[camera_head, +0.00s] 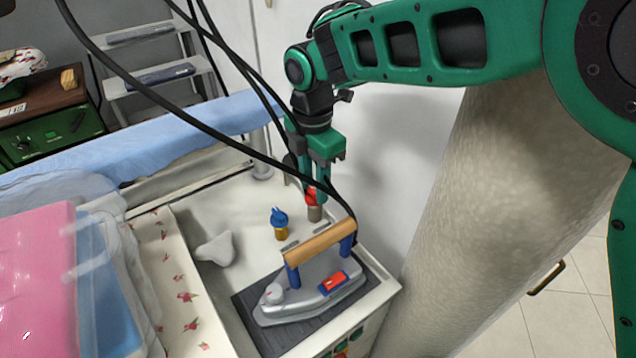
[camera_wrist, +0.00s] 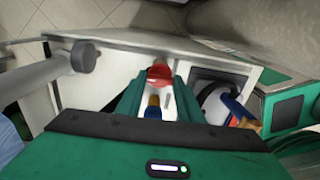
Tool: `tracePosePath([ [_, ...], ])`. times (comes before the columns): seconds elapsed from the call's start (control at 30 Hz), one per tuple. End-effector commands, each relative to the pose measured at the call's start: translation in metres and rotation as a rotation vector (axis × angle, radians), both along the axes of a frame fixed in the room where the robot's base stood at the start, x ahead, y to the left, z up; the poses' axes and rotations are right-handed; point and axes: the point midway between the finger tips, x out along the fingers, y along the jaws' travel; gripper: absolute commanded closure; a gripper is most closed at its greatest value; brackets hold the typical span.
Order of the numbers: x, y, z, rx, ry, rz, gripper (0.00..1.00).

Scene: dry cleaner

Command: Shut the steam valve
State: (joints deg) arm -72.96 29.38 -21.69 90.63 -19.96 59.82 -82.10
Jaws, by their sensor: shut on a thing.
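A red valve knob (camera_head: 311,198) on a short metal stem (camera_head: 315,214) stands on the white top, behind the iron. My gripper (camera_head: 316,183) points down over it, its jaws shut on the red knob. In the wrist view the red knob (camera_wrist: 160,74) shows between the tips of the two green fingers. A second valve with a blue knob (camera_head: 279,217) and a brass-coloured body stands to its left, untouched. In the wrist view its blue and yellow body (camera_wrist: 153,107) is partly hidden. No label tells which one is the steam valve.
A steam iron (camera_head: 310,289) with a wooden handle rests on a dark pad (camera_head: 249,327), close to my gripper. A white nozzle-like piece (camera_head: 216,249) lies left. Black hoses cross in front of my arm. A blue-covered board (camera_head: 140,142) and folded pink cloth (camera_head: 38,270) stand left.

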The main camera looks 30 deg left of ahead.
Motion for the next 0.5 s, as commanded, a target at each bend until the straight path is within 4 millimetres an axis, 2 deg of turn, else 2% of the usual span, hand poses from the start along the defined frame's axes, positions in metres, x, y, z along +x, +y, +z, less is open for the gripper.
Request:
tracePosePath([
  [0.03,0.0005,0.0004,0.0007,0.002,-0.001,0.001,0.89],
  [0.07,0.0005,0.0004,0.0007,0.002,-0.001,0.001,0.64],
  [0.13,0.0005,0.0003,0.0007,0.002,-0.001,0.000,0.47],
  [0.5,0.0003,0.0004,0.0040,0.002,-0.001,0.000,0.47],
])
